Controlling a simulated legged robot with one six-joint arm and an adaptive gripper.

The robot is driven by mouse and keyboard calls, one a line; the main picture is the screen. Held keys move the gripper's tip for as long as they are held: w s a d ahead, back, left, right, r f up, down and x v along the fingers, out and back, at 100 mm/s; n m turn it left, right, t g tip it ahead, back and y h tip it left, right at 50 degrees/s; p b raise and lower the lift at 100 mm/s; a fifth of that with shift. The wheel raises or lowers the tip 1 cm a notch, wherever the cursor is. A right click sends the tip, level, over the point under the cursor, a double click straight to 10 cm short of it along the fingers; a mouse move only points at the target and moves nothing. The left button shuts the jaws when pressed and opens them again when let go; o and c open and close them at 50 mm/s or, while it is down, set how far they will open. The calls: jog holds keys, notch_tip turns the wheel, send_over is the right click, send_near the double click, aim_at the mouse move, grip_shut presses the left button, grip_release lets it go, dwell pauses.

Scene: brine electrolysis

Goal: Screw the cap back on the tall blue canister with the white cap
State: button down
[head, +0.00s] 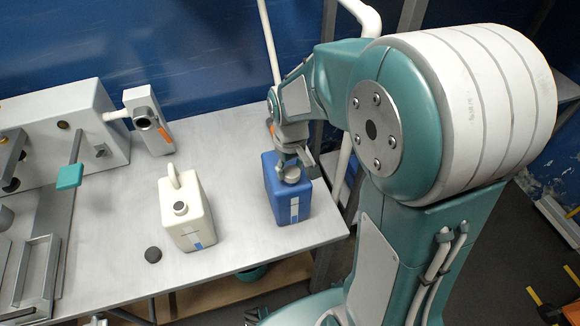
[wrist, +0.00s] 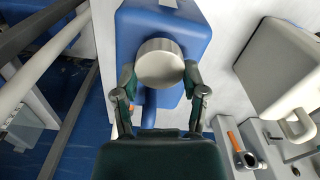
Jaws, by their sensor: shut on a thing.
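The tall blue canister (head: 286,206) stands upright near the right end of the grey table, with a white and light blue label on its front. Its white cap (head: 291,174) is at the top of the canister. My gripper (head: 292,160) reaches down over the canister from behind. In the wrist view the blue canister (wrist: 190,32) lies beyond the round white cap (wrist: 160,63). My gripper's fingers (wrist: 160,80) are on either side of the cap, shut on it. The neck under the cap is hidden, so I cannot tell how far down the cap sits.
A cream canister (head: 184,222) stands left of the blue one, with table between them. A dark round cap (head: 153,255) lies on the table before it. A grey apparatus with an orange-marked fitting (head: 149,122) is at the back left. The table's right edge is close to the blue canister.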

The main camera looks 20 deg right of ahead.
jog(key=shift+a+f, duration=0.25)
jog(key=shift+a, duration=0.05)
jog(key=shift+s+d+f, duration=0.1)
jog(key=shift+d+f, duration=0.1)
jog(key=shift+f, duration=0.3)
dwell(1.8)
jog(key=m, duration=0.4)
jog(key=shift+d, duration=0.1)
jog(key=shift+m, duration=0.9)
jog(key=shift+m, duration=1.2)
jog(key=shift+d+m, duration=0.1)
jog(key=shift+m, duration=1.6)
